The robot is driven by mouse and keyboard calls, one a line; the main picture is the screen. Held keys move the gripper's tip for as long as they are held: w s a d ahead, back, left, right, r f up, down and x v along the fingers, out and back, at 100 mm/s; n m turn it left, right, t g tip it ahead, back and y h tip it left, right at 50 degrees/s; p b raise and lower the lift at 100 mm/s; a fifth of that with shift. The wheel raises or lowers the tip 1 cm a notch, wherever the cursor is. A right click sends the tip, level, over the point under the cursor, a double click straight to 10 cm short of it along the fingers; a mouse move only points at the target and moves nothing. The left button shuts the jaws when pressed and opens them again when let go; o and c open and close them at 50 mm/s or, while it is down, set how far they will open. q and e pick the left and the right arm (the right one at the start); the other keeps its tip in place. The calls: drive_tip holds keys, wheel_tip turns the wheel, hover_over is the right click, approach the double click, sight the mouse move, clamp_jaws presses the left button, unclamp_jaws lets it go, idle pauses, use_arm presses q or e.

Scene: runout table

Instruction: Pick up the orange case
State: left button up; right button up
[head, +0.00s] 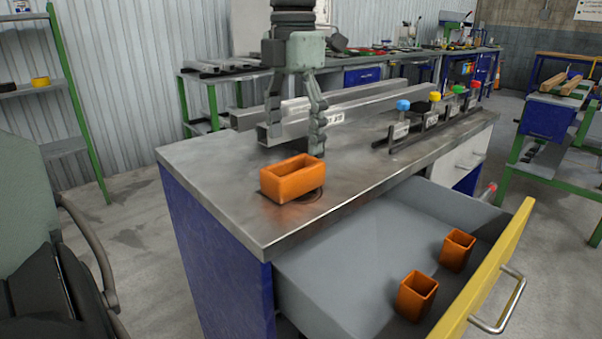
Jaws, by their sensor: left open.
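An open-topped orange case (284,186) sits on the metal table top (225,187) near its left front part, with a dark round mark under it. My left gripper (294,132) points down from the top of the picture, just behind and above the case. Its fingers are apart with nothing between them, and it looks clear of the case. Two smaller orange open boxes, one nearer (416,296) and one farther (457,250), stand in the pulled-out drawer (340,270). My right gripper is not in view.
Grey metal bars (365,101) lie behind the gripper. A dark rail with several coloured knobs (436,125) stands on the right of the table. The drawer's yellow front (487,270) juts out at the right. The table's front left is clear.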

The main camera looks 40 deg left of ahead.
sight(295, 163)
use_arm(q)
wheel_tip(295, 163, down, 5)
drive_tip(key=shift+s+d+r, duration=0.1)
drive_tip(key=shift+s+d, duration=0.05)
drive_tip(key=shift+f, duration=0.5)
drive_tip(key=c, duration=1.2)
drive_tip(key=shift+c, duration=0.6)
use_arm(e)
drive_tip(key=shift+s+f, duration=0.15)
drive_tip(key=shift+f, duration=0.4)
use_arm(q)
drive_tip(key=shift+r, duration=0.15)
